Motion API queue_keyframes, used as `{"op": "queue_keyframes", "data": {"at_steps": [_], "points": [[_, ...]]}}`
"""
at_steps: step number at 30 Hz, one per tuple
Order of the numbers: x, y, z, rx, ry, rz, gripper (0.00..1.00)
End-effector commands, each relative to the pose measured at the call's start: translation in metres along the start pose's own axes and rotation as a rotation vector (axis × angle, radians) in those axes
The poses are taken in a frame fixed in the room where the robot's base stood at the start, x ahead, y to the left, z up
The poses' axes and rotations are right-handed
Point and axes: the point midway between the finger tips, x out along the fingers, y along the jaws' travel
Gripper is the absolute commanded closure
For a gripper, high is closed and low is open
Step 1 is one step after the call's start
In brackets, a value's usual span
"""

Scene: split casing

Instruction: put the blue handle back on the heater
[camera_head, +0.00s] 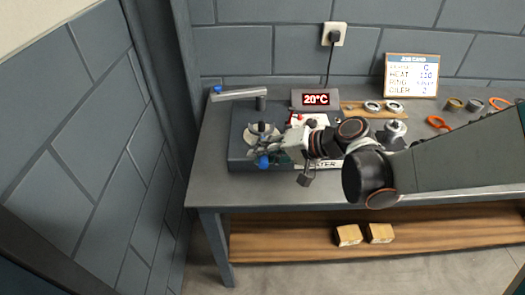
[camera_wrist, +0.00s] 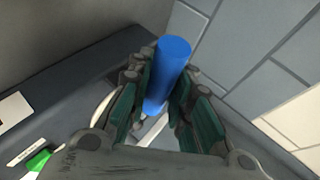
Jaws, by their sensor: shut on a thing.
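The blue handle (camera_wrist: 170,65) is a plain blue cylinder between the green-padded fingers of my gripper (camera_wrist: 160,95) in the wrist view. My gripper is shut on it. In the head view the blue handle (camera_head: 262,162) shows at the tips of my gripper (camera_head: 264,150), over the front left of the dark heater base (camera_head: 238,158). A pale round part (camera_head: 262,129) shows just behind the gripper. My arm and gripper hide much of the heater and its label. I cannot tell whether the handle touches the heater.
A grey lever arm with a blue end (camera_head: 217,89) reaches left from a post at the back of the heater. A 20°C display (camera_head: 316,99) stands behind. A wooden board with rings (camera_head: 372,106), orange-handled tools (camera_head: 438,123) and a job card (camera_head: 411,75) are to the right.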

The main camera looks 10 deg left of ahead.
Motion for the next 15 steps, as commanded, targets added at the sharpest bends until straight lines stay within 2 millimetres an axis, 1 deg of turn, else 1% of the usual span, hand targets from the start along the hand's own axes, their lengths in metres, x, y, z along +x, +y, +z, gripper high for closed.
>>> {"op": "queue_keyframes", "data": {"at_steps": [15], "points": [[0.01,0.016,0.004,0.0,0.0,-0.001,1.0]]}}
